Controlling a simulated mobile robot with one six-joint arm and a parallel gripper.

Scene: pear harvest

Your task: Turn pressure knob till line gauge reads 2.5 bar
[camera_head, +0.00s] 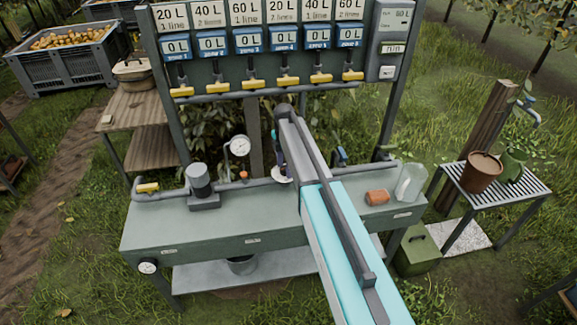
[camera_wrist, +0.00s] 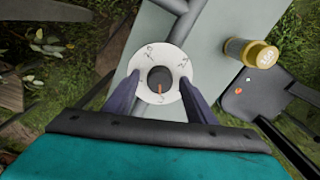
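The pressure knob (camera_wrist: 160,77) is a dark round knob with an orange pointer line on a white dial (camera_wrist: 149,52) in the wrist view. The pointer points toward the bottom of the picture. My gripper (camera_wrist: 160,88) is open, with one dark finger on each side of the knob over the dial. Gaps show between fingers and knob. In the head view the white dial (camera_head: 281,176) shows beside my arm, which hides most of the knob. The line gauge (camera_head: 240,145) is a round white dial on the pipe left of my gripper; its reading is too small to tell.
The green bench (camera_head: 210,235) carries a grey pump (camera_head: 200,182), a terracotta cylinder (camera_head: 377,197) and a clear jar (camera_head: 410,182). Above is a panel with yellow valve handles (camera_head: 288,81). A yellow-capped cylinder (camera_wrist: 262,54) lies right of the dial in the wrist view.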

